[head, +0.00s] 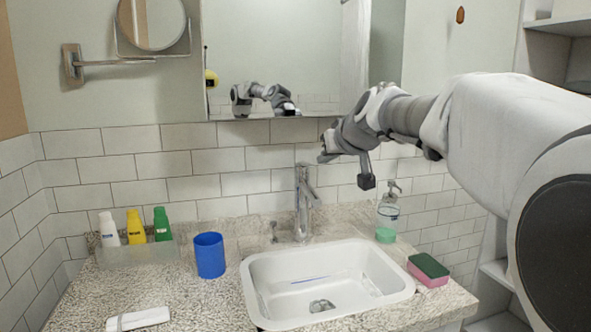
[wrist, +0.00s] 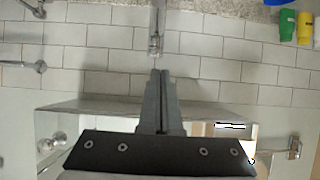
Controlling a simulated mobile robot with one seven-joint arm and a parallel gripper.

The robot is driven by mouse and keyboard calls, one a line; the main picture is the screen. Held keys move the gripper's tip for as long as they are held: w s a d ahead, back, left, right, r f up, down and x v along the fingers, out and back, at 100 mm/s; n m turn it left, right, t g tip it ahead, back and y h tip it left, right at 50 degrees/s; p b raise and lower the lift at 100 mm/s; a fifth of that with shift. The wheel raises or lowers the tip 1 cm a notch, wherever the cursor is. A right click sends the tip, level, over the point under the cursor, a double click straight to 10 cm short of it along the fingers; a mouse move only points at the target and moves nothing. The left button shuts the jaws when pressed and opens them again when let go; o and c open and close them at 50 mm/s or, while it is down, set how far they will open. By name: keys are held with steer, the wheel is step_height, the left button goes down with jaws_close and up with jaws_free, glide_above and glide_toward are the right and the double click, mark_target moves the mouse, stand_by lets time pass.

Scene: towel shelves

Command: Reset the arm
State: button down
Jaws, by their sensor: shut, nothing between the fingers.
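My arm (head: 500,115) reaches in from the right above the counter. My gripper (head: 327,148) is at its far end, in front of the tiled wall, above and a little right of the faucet (head: 303,205). In the wrist view the gripper's fingers (wrist: 158,74) lie close together, shut and empty. The faucet (wrist: 157,25) also shows there, just beyond the fingertips in the picture. Nothing appears to touch the gripper.
Below are a white sink (head: 262,290), a blue cup (head: 210,256), a soap bottle (head: 387,212) and a green-and-pink sponge (head: 428,270). Several small bottles stand in a tray (head: 135,258) at left. A mirror (head: 285,60) hangs behind; shelves (head: 560,27) stand at right.

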steer(key=s+f+m+g+h, duration=0.1)
steer(key=s+f+g, duration=0.1)
steer(key=s+f, duration=0.75)
steer(key=s+d+f+g+h, duration=0.15)
steer(key=s+f, duration=0.25)
steer(key=s, duration=1.1)
steer(key=s+f+m+g, duration=0.1)
steer(key=s+f+g, duration=0.35)
steer(key=s, duration=0.75)
step_height(320, 180, up, 20)
steer(key=t+p, duration=0.1)
steer(key=p, duration=2)
steer(key=shift+w+a+f+t, duration=0.15)
steer(key=shift+w+a+t, duration=0.15)
steer(key=shift+w, duration=0.15)
